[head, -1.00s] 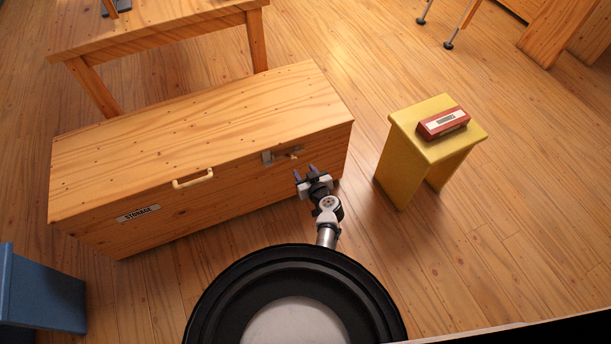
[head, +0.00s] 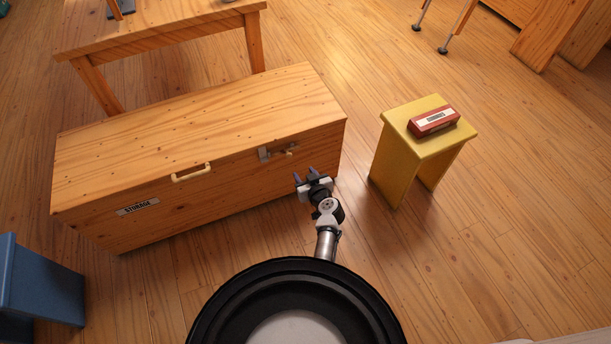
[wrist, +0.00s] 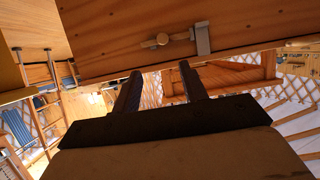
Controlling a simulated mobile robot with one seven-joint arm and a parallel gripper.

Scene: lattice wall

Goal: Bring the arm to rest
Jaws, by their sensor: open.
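My gripper (head: 306,174) is open and empty in front of the right part of a wooden storage chest. In the wrist view its two dark fingers (wrist: 159,88) stand apart with nothing between them. The chest (head: 200,135) has its lid down, a pale handle (head: 191,173) and a metal latch (head: 265,154) with a peg on its front. In the wrist view the latch (wrist: 202,39) and peg show above the fingers, and the fingers appear apart from them. My arm reaches out from my round base.
A yellow stool (head: 403,155) stands right of the chest with a red box (head: 433,121) on it. A wooden table (head: 160,32) stands behind the chest. A blue piece of furniture (head: 45,287) is at the lower left. The floor at right front is clear.

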